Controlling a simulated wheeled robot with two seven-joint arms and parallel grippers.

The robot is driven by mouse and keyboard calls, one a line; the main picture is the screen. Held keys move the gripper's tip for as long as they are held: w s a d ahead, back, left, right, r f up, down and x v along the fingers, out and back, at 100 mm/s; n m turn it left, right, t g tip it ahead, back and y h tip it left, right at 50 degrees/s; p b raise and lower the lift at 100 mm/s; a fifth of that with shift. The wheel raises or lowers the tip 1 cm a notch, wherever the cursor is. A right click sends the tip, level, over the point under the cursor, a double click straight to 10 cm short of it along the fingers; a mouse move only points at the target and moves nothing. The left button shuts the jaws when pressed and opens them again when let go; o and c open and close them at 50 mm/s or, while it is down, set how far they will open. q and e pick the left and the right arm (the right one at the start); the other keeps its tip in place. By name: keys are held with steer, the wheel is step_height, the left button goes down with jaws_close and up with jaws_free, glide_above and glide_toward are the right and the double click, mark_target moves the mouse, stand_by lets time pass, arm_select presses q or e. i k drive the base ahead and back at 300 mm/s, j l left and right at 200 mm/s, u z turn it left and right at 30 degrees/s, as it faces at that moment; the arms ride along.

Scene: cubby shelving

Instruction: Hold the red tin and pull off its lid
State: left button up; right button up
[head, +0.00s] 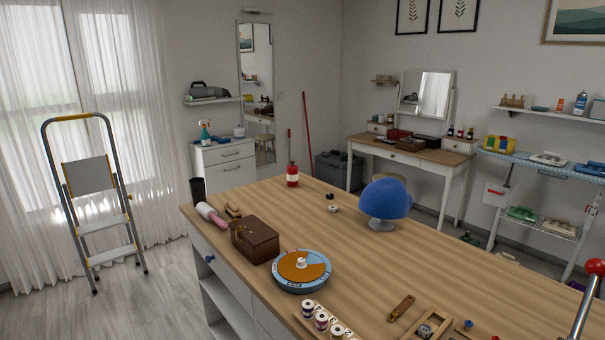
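A small red container (292,175) with a pale label stands upright near the far edge of the wooden table. It is the only red tin-like thing I see, but it is too small to tell for sure that it is the tin. It has a narrower top, and I cannot make out a separate lid. Nothing touches it. Neither of my grippers is in view.
The wooden table (400,262) has clear room in the middle. On it are a blue dome on a stand (385,199), a brown box (255,240), a round orange-and-blue dial (301,270) and thread spools (321,321). A red-knobbed lever (583,300) rises at right.

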mark_target(292, 175)
steer(key=i+j+u, duration=1.15)
steer(key=i+u, duration=0.15)
steer(key=i, duration=0.25)
steer(key=i+j, duration=0.1)
steer(key=i, duration=0.85)
steer(key=i+j, duration=0.1)
steer(key=i, duration=0.85)
steer(key=i+l+z, duration=0.15)
steer(key=i+z, duration=0.6)
steer(key=i, duration=0.15)
steer(key=i+j+z, duration=0.15)
steer(key=i+z, duration=0.25)
steer(key=i+j+z, duration=0.25)
steer(key=i+z, duration=0.15)
steer(key=i, duration=0.05)
